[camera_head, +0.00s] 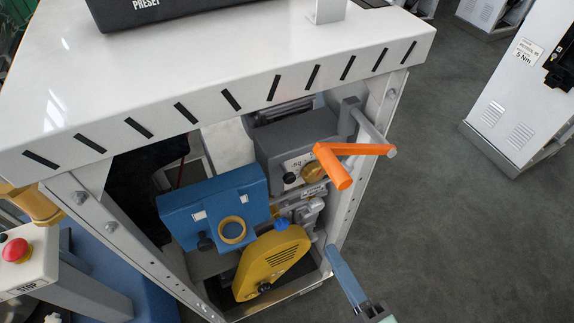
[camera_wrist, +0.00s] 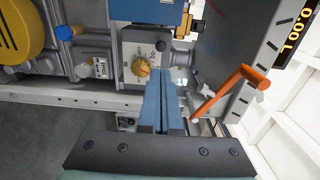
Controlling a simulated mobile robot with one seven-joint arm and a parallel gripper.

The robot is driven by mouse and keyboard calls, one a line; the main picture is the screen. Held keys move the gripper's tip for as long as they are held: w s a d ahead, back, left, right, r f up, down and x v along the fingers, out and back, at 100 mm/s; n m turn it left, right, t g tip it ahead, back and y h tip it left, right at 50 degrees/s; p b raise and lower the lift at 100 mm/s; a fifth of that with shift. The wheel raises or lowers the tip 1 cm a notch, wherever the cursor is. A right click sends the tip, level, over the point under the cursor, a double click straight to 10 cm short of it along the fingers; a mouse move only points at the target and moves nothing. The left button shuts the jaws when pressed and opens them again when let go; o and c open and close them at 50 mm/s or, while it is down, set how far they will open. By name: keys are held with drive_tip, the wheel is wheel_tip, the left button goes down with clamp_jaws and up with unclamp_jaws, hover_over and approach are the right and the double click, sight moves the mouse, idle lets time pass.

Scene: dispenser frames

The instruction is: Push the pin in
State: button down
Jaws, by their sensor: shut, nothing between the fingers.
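I cannot make out the pin for certain. A brass-coloured round dial (camera_head: 313,172) sits on the pale front plate of a dark grey meter box (camera_head: 296,139) inside the open cabinet. The dial also shows in the wrist view (camera_wrist: 141,67), with a small black knob (camera_wrist: 160,45) near it on the plate. My gripper (camera_head: 332,248) is shut and empty, with long blue fingers, outside the cabinet by its right post. In the wrist view my fingertips (camera_wrist: 164,72) appear just right of the dial; I cannot tell the distance, but no contact shows.
An orange crank handle (camera_head: 345,160) sticks out at the right of the meter box. A blue pump housing (camera_head: 213,203) and a yellow pulley cover (camera_head: 271,262) fill the lower cabinet. The perforated right post (camera_head: 358,185) borders the opening.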

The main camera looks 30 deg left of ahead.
sight(290, 181)
idle(0.4)
drive_tip(key=p+x, duration=0.1)
drive_tip(key=x, duration=1.3)
drive_tip(key=shift+a, duration=0.1)
drive_tip(key=shift+b+x, duration=0.4)
drive_tip(key=shift+x, duration=0.6)
drive_tip(key=shift+w+a+r, duration=0.1)
drive_tip(key=shift+r, duration=0.1)
